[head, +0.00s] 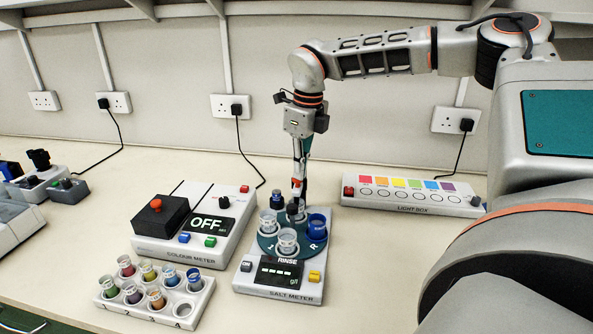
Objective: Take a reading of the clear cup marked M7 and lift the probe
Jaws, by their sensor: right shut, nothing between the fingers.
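The salt meter (278,292) stands in the middle front, with "RINSE" above its display (279,272), which shows dashes and "g/l". Its round teal turntable (265,243) carries clear cups, one at the front (287,241) and one at the left (268,222), plus a blue cup (317,228) at the right. I cannot read M7 on any cup. A dark-capped piece (277,200) stands at the back left of the turntable. My right gripper (298,194) points down, shut and empty, just above the turntable's dark centre; the probe cannot be told apart there. My left gripper is out of view.
The colour meter (190,245), reading OFF, stands close on the left. A white rack (155,310) of coloured sample cups is at the front left. The light box (410,197) lies at the back right. Bench is clear right of the salt meter.

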